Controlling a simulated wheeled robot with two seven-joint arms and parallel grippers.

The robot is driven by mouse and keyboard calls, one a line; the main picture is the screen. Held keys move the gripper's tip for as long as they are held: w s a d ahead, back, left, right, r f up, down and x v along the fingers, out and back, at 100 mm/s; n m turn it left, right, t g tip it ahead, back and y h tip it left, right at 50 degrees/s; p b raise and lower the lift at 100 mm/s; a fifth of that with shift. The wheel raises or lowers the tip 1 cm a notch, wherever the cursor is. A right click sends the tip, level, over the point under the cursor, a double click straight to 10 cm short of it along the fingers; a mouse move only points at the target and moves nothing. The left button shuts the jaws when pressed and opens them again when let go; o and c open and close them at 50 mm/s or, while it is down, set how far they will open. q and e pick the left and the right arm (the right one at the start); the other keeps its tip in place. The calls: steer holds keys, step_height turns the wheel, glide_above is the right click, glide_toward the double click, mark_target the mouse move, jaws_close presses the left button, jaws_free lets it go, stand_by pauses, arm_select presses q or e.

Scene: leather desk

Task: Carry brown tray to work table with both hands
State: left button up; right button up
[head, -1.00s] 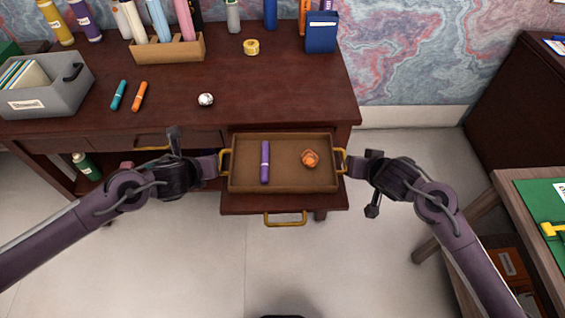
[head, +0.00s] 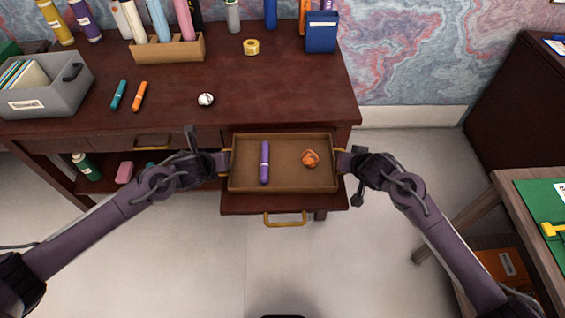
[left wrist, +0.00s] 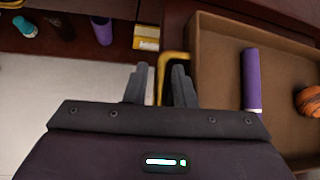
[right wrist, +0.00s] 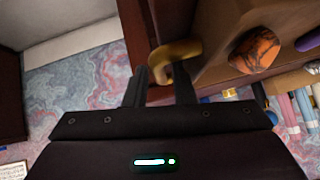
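The brown tray (head: 285,188) sits over the pulled-out drawer (head: 285,204) of the desk, with a purple marker (head: 265,162) and an orange-brown round object (head: 310,158) in it. It has a gold handle at each end. My left gripper (head: 222,162) is at the left handle; in the left wrist view the open fingers (left wrist: 157,85) stand on either side of the gold handle (left wrist: 172,56). My right gripper (head: 345,161) is at the right handle; in the right wrist view its fingers (right wrist: 161,86) are apart, near the gold handle (right wrist: 178,51). Its exact fit is partly hidden.
A wooden table (head: 480,205) with a green mat (head: 545,200) stands at the right, probably the work table. The desk top (head: 270,90) behind holds a grey box (head: 45,90), markers, a white ball and a blue box (head: 321,33). Floor between is clear.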

arm_select(q)
steer(key=shift+c, duration=0.2)
arm_select(e)
steer(key=shift+c, duration=0.2)
arm_select(q)
jaws_close()
arm_select(e)
jaws_close()
arm_select(q)
steer(key=shift+r, duration=0.2)
arm_select(e)
steer(key=shift+r, duration=0.15)
